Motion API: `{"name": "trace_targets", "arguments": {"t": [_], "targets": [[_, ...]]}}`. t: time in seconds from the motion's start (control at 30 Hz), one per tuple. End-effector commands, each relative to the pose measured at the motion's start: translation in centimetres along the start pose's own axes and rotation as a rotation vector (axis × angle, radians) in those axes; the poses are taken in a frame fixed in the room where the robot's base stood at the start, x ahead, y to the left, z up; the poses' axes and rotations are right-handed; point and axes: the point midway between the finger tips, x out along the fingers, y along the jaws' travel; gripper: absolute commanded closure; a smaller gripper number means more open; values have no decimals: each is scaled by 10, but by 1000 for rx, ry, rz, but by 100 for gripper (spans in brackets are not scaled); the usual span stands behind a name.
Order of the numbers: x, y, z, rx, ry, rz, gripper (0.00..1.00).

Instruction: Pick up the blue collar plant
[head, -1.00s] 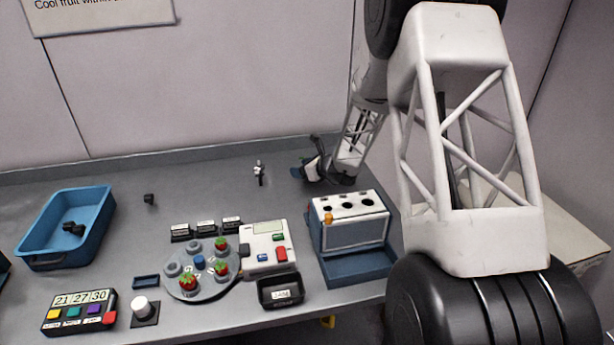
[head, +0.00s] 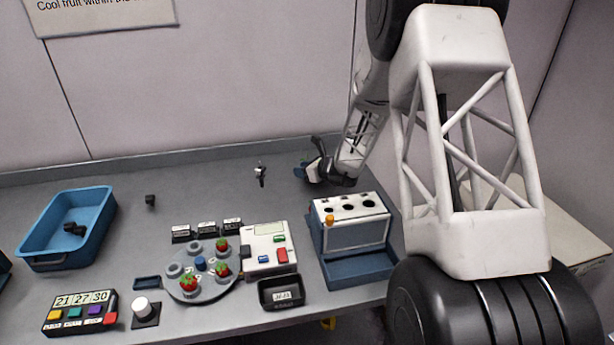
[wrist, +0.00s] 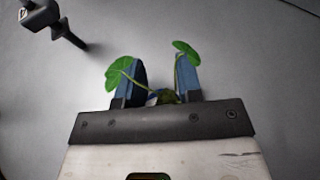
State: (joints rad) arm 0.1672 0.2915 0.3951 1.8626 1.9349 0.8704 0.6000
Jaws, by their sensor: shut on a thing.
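The plant (wrist: 120,72) shows in the wrist view as green leaves on thin stems, rising between and beside my blue fingers. A small patch of blue, perhaps its collar, shows low between the fingers; the rest of the plant is hidden. My gripper (wrist: 163,85) is shut on the plant, with its fingers standing a little apart around it.
A small black-and-white tool (head: 260,172) lies left of my gripper. A white box with round holes (head: 350,232) stands in front of it on a blue tray (head: 360,268). A round grey rack with strawberries (head: 190,292) and a blue bin (head: 30,255) are further left. The back middle is mostly clear.

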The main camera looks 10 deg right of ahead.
Motion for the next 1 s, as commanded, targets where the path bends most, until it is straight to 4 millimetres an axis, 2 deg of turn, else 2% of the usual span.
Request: {"name": "trace_targets", "arguments": {"t": [0.27,0.47,0.67,1.0], "targets": [[-2,0,4,-1,-1,0,89],[-7,0,18,-2,-1,0,89],[-19,0,46,-4,-2,0,89],[-49,0,118,-4,-2,-1,89]]}}
